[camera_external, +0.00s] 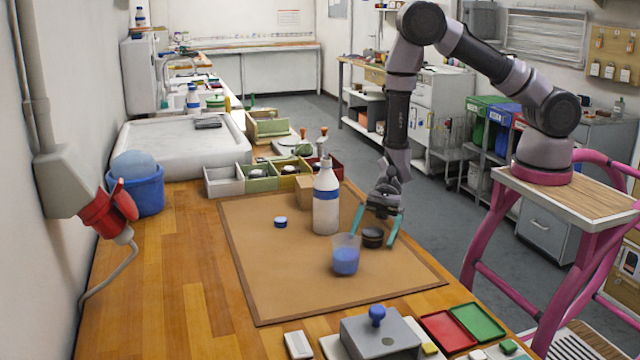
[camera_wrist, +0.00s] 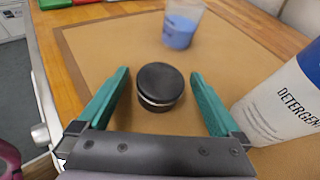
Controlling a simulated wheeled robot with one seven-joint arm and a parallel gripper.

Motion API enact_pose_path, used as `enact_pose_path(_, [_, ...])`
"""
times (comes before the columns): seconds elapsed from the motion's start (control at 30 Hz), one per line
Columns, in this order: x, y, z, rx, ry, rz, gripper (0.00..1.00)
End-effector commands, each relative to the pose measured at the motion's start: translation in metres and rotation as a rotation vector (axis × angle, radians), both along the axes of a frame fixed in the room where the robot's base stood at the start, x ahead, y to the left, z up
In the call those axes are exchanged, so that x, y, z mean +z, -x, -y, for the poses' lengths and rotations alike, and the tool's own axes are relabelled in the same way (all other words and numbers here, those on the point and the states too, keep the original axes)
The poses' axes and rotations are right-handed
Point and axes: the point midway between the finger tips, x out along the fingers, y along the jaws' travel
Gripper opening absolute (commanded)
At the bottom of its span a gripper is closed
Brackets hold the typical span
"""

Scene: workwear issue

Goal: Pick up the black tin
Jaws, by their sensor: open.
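The black tin (camera_external: 373,238) is a low round tin with a black lid, standing on the brown mat (camera_external: 290,285). In the wrist view the black tin (camera_wrist: 160,86) lies between the two teal fingers, with a light band below its lid. My gripper (camera_external: 377,225) is open, pointing down over the tin, with a finger on either side. In the wrist view my gripper (camera_wrist: 158,84) shows clear gaps between each finger and the tin. The tin is not held.
A clear cup with blue contents (camera_external: 346,256) stands close beside the tin. A white detergent bottle (camera_external: 326,205) stands behind it, near one finger in the wrist view. The mat's front left is clear.

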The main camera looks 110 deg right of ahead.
Motion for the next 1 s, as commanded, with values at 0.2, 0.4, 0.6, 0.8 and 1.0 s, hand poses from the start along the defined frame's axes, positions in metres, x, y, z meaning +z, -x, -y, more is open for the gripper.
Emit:
enact_pose_path(0.2, [0.0,-0.001,-0.001,-0.001,0.0,0.0,1.0])
enact_pose_path(0.4, [0.0,-0.001,-0.001,-0.001,0.0,0.0,0.35])
enact_pose_path(0.6, [0.0,-0.001,-0.001,-0.001,-0.001,0.001,0.1])
enact_pose_path(0.8, [0.004,-0.001,-0.001,0.0,0.0,0.002,0.1])
enact_pose_path(1.0, [0.029,-0.002,-0.001,0.001,0.001,0.004,0.1])
